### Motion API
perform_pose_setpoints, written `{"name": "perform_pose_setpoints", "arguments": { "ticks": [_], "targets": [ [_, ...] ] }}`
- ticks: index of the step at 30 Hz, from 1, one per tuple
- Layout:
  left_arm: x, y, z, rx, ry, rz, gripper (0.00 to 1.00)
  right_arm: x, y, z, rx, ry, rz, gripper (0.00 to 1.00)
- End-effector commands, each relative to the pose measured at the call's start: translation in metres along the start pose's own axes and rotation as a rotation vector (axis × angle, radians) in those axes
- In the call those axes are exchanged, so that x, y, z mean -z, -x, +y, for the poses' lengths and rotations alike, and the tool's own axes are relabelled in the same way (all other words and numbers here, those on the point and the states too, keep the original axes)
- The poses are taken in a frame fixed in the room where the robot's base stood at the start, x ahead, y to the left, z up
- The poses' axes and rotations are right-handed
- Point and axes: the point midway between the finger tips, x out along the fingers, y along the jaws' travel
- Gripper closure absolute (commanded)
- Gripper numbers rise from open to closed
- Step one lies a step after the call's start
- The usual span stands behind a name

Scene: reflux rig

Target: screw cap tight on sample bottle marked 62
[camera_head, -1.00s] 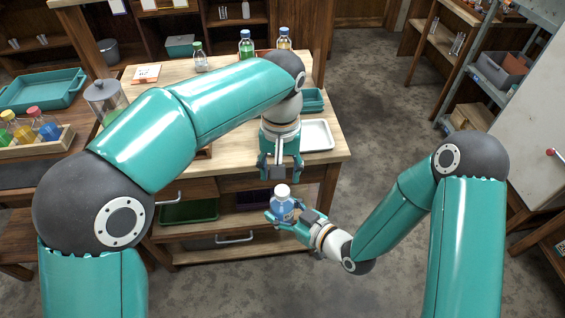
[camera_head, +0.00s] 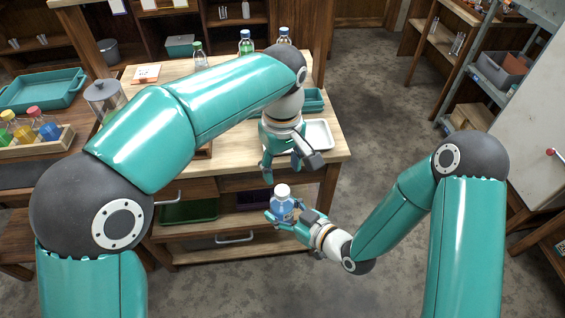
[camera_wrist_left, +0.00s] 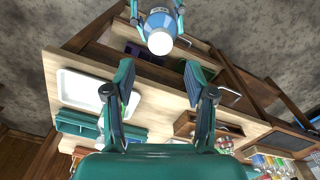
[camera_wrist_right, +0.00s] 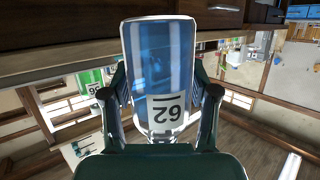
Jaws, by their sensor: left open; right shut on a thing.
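The sample bottle (camera_head: 282,209) holds blue liquid and stands about upright. Its label reads 62 in the right wrist view (camera_wrist_right: 166,110). A white cap (camera_head: 283,190) sits on its mouth; it also shows in the left wrist view (camera_wrist_left: 160,42). I cannot tell how tight it is. My right gripper (camera_head: 284,215) is shut around the bottle's body, in the air in front of the bench. My left gripper (camera_head: 290,167) points down just above the cap. Its fingers are spread, empty and apart from the cap, as the left wrist view (camera_wrist_left: 160,70) shows.
The wooden bench (camera_head: 230,165) with open shelves stands just behind the bottle. On it are a white tray (camera_head: 318,135), a teal tray (camera_head: 313,99) and capped bottles (camera_head: 246,44) at the back. A rack of coloured bottles (camera_head: 35,138) is at left.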

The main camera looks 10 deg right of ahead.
Motion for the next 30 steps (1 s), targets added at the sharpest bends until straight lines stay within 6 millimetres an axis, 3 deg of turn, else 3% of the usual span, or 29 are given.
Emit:
{"name": "perform_pose_setpoints", "arguments": {
  "ticks": [15, 27, 30],
  "targets": [
    [0.000, -0.067, -0.001, 0.003, 0.000, -0.001, 0.45, 0.001, 0.000, 0.000, 0.000, 0.001, 0.002, 1.00],
    [0.000, -0.074, 0.000, 0.000, 0.000, 0.000, 0.45, 0.001, 0.000, 0.000, 0.000, 0.001, 0.002, 1.00],
    [0.000, -0.074, 0.000, 0.000, 0.000, 0.000, 0.58, 0.001, 0.000, 0.000, 0.000, 0.001, 0.002, 1.00]
  ]
}}
